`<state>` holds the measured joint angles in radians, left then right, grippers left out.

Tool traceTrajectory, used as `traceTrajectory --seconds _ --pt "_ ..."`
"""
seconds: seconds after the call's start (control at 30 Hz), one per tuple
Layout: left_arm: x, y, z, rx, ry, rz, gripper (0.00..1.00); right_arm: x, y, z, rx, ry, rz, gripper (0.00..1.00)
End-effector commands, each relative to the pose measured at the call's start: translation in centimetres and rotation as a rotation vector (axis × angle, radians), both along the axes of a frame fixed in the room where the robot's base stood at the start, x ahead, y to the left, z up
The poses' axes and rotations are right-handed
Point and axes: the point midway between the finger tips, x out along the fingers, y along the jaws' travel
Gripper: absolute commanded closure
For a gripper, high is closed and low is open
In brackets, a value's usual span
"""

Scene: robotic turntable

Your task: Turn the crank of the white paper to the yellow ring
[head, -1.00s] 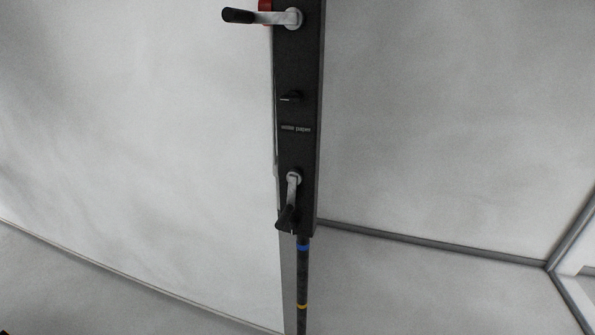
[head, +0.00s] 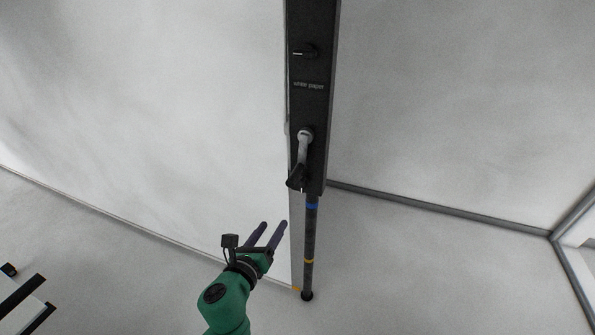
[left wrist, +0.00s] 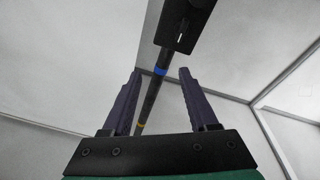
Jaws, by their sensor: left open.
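The white paper crank (head: 303,150) hangs from the lower end of a black panel (head: 312,110), its silver arm pointing down to a black handle. The label "white paper" (head: 308,85) is above it. Below the panel a dark pole carries a blue ring (head: 312,206) and a yellow ring (head: 308,261). In the left wrist view the blue ring (left wrist: 160,72) shows between my fingers and the yellow ring (left wrist: 141,125) lower down. My left gripper (head: 273,224) is open and empty, below and left of the crank handle, touching nothing visible. My right gripper is out of view.
A large white sheet (head: 150,110) hangs left of the panel. Grey rails (head: 440,212) run along the wall at right. A black and white object (head: 25,300) is at the lower left. The floor around the pole looks clear.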

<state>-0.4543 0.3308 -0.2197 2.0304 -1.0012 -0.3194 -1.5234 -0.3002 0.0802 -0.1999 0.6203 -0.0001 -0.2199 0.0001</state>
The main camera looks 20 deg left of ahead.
Motion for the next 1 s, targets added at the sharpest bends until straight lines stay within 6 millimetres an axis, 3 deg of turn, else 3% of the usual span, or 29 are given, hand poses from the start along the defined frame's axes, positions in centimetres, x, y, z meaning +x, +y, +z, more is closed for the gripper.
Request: traceTrajectory --seconds 0.03,0.1,0.2,0.37,0.7,0.83,1.0 --pt "-0.3 -0.9 3.8 0.115 -0.083 -0.031 0.41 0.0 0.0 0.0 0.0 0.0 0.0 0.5" --pt "-0.8 -1.6 7.2 0.229 -0.159 -0.051 0.41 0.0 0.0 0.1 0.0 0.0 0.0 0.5" --pt "-0.8 -1.9 8.8 0.284 -0.195 -0.055 0.41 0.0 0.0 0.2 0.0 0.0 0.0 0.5" --pt "1.8 -2.0 9.1 0.282 -0.195 -0.054 0.41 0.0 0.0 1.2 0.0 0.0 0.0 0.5" --pt "10.8 -2.6 8.8 0.276 -0.193 -0.053 0.41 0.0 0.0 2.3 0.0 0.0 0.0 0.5" --pt "12.8 -2.7 8.6 0.277 -0.192 -0.053 0.41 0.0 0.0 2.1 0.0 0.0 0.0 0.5" --pt "13.5 -2.8 8.5 0.276 -0.191 -0.055 0.41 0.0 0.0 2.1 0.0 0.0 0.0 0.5"
